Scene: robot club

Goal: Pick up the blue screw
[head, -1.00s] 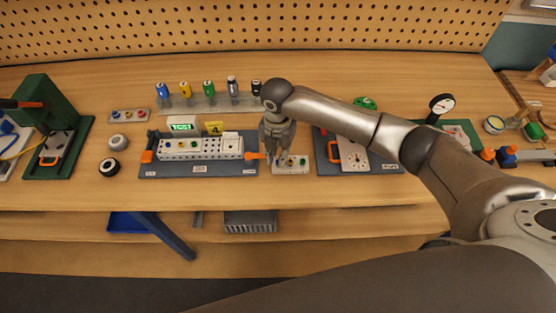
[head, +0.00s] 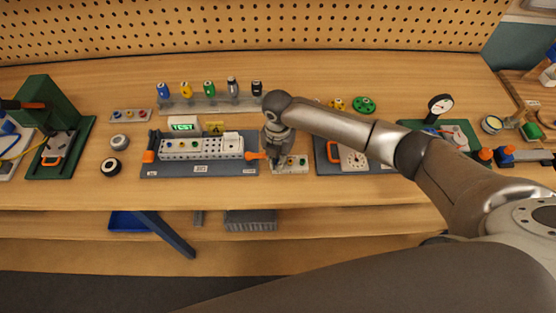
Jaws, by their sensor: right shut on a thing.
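My right gripper (head: 275,163) points down at the left end of a small white block (head: 291,169) on the bench. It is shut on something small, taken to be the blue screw. The fingers hide the screw, so I cannot tell whether it is clear of the block. Small dark and coloured screw heads show on the block's uncovered right part. My left gripper is not in view.
Left of the gripper, a dark mat (head: 160,171) holds a long white perforated block (head: 190,149) and an orange lever. Another dark mat (head: 323,163) with a white dial plate lies to the right. A grey rack (head: 190,108) of coloured drivers stands behind. The front bench strip is clear.

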